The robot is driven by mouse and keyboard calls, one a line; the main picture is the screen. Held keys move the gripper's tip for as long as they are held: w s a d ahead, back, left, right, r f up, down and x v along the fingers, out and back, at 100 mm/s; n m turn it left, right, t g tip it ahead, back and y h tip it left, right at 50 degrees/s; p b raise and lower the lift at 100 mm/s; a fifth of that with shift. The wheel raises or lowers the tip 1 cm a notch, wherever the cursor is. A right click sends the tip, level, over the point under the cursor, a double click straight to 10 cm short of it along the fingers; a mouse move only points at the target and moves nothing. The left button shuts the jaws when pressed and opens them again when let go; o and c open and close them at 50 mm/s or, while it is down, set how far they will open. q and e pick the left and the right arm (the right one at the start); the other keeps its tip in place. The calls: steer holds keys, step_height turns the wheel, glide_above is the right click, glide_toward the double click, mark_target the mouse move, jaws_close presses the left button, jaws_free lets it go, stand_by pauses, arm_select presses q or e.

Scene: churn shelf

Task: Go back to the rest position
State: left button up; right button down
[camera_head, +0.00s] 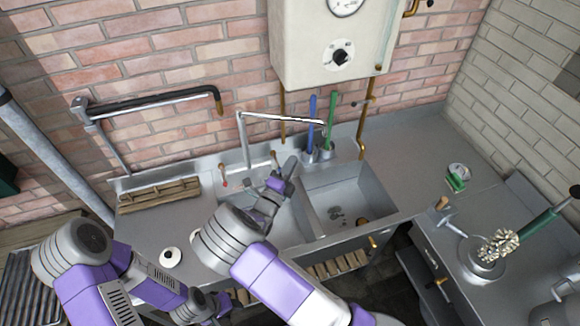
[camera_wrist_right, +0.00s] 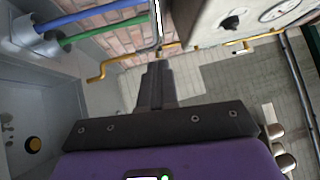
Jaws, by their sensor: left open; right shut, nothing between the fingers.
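My right gripper (camera_head: 287,167) is held over the double sink (camera_head: 345,190), near the divider between its basins. Its fingers are together with nothing between them, as the right wrist view also shows (camera_wrist_right: 156,82). Its purple and grey arm reaches up from the bottom of the head view and hides part of the left basin. My left gripper (camera_head: 222,303) is low at the bottom of the head view, by the counter's front edge. It is open, small and partly hidden by its own wrist.
Blue (camera_head: 311,122) and green (camera_head: 330,115) handled tools stand in holders behind the sink, close to my right gripper. A tap (camera_head: 243,135) rises beside them. A wall boiler (camera_head: 335,50) hangs above. A wooden rack (camera_head: 158,195) and white round object (camera_head: 170,257) lie left on the counter.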

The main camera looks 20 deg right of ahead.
steer(key=s+d+f+m+g+b, duration=0.2)
steer(key=s+d+f+m+g, duration=0.25)
steer(key=f, duration=0.35)
steer(key=s+d+f+m+g+b, duration=0.1)
steer(key=s+d+f+m+g, duration=0.35)
steer(key=f, duration=0.25)
steer(key=s+a+f+m+g+y+b, duration=0.1)
steer(key=s+f+m+g+y+b, duration=0.2)
steer(key=s+f+m+g+y, duration=0.75)
steer(key=s+a+f+m+y+b, duration=0.3)
steer(key=s+a+f+m+b, duration=0.2)
steer(key=s+a+f+m, duration=0.8)
steer(key=w+a+m+t+y+b, duration=0.1)
steer(key=m, duration=0.4)
steer(key=w+a+f+m+t+y+b, duration=0.1)
steer(key=m+t+y, duration=0.1)
steer(key=m, duration=0.3)
steer(key=w+a+m+t+y+b, duration=0.1)
steer(key=m+t+b, duration=0.1)
steer(key=m, duration=0.3)
steer(key=shift+w+a+f+m+t+y, duration=0.1)
steer(key=shift+a+f+m+t+y, duration=0.05)
steer(key=shift+a+m+t+y, duration=0.15)
